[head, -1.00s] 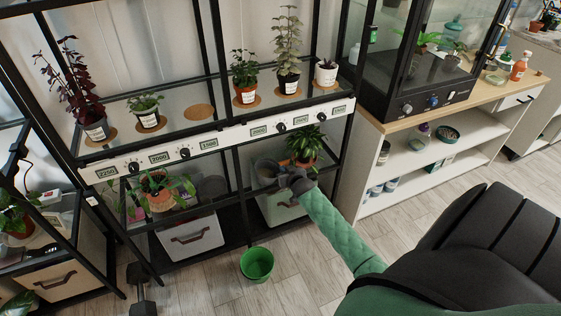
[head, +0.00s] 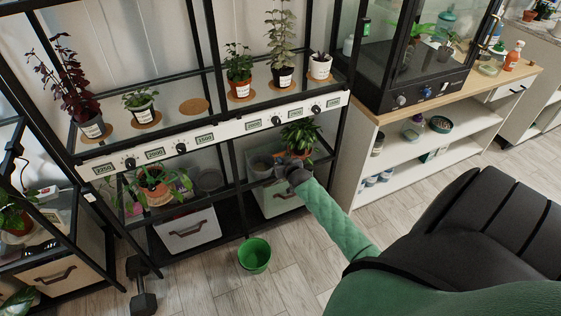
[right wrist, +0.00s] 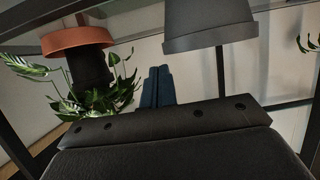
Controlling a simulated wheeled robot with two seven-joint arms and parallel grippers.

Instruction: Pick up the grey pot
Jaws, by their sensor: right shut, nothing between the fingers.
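A grey pot (head: 261,168) stands on the lower shelf of the black rack, left of a potted plant. It also shows in the right wrist view (right wrist: 207,28), upside down, at the top. My right gripper (head: 281,163) is at the shelf front, close to the grey pot's right side. In the right wrist view its dark fingers (right wrist: 160,86) are together and empty, apart from the pot. A second grey pot (head: 209,181) stands further left on the same shelf level. My left gripper is out of view.
The leafy plant in an orange pot (head: 298,153) is close to the right of my gripper. White bins (head: 187,229) sit below the shelf. A green bucket (head: 254,256) and a dumbbell (head: 142,285) are on the floor. The rack's black posts flank the opening.

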